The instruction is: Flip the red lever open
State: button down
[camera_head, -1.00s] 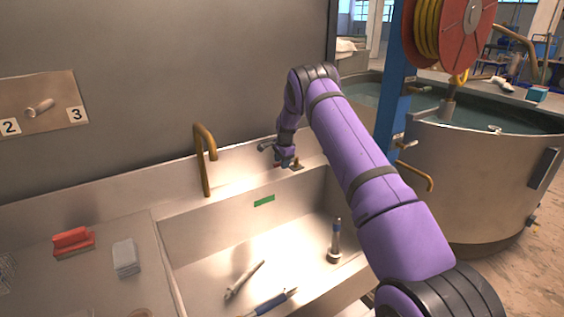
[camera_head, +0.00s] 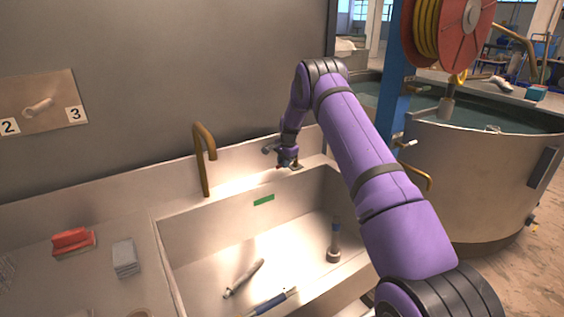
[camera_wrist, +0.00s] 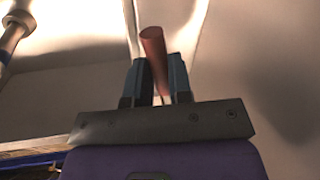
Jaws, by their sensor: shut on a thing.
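The red lever (camera_wrist: 152,46) shows in the wrist view as a dull red rod with a rounded end, standing between the two finger pads. My gripper (camera_wrist: 158,75) is shut on it, with the rod's end sticking out past the fingertips. In the head view my gripper (camera_head: 287,165) is at the back right rim of the sink, right of the brass faucet. There the lever is mostly hidden by my gripper and wrist, and its base cannot be made out.
The sink (camera_head: 205,262) holds a grey tool (camera_head: 244,278), a blue-handled tool (camera_head: 270,301) and an upright cylinder (camera_head: 334,240). The brass faucet (camera_head: 203,160) stands left of my gripper. A blue post (camera_head: 393,110) and a large tank (camera_head: 470,180) are to the right.

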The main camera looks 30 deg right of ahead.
jog(key=s+n, duration=0.1)
jog(key=s+d+n, duration=0.1)
jog(key=n, duration=0.1)
jog(key=shift+s+d+n+y, duration=0.15)
jog(key=shift+n+y, duration=0.15)
jog(key=s+d+n+g+y, duration=0.1)
jog(key=s+d+n+g, duration=0.1)
jog(key=d+n, duration=0.5)
jog(key=shift+s+n, duration=0.65)
jog(key=shift+n, duration=1.85)
jog(key=shift+r, duration=0.1)
jog(key=c, duration=1)
grip_release()
jog(key=shift+c, duration=0.2)
